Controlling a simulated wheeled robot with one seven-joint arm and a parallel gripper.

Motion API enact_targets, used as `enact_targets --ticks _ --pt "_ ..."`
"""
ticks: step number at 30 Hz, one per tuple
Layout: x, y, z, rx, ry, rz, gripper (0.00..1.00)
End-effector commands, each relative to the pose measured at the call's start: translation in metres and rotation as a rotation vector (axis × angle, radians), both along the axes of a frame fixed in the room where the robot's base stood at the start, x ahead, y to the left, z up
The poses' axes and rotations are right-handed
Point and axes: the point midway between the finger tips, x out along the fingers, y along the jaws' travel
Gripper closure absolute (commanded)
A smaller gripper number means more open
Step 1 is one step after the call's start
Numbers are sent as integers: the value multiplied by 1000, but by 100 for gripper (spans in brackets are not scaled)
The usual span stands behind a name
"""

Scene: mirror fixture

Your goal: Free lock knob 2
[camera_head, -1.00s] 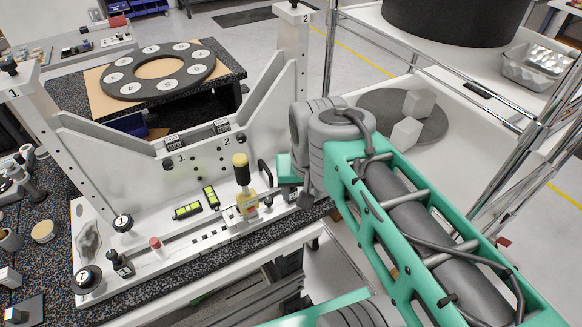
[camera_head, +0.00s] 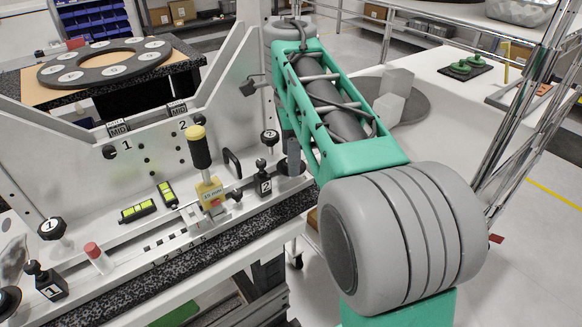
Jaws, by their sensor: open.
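A black knob with a white 2 label (camera_head: 269,136) stands on a stem at the right end of the fixture's base. Below it stands a black block marked 2 (camera_head: 263,183) with a small round knob on top. I cannot tell from the labels alone which is lock knob 2. The mirror fixture (camera_head: 150,160) is a pale frame on a speckled base. My green and grey arm passes just right of these parts. My gripper is not clearly seen; the arm's far end is hidden. A small dark piece (camera_head: 249,87) beside the right upright is unclear.
A yellow-and-black-topped handle (camera_head: 199,150) stands left of knob 2, beside a black loop handle (camera_head: 232,163). Two yellow-green levels (camera_head: 138,211) lie on the base. A knob marked 1 (camera_head: 51,228) stands left. A ring plate (camera_head: 105,62) lies behind.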

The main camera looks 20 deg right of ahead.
Motion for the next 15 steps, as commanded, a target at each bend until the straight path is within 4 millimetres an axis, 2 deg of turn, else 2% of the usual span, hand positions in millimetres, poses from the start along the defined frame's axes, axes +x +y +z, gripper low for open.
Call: enact_targets --ticks 1,8,15 --pt "0 0 -4 0 -1 0 43" --pt "0 0 -3 0 0 1 43" --pt "0 0 -3 0 0 1 62"
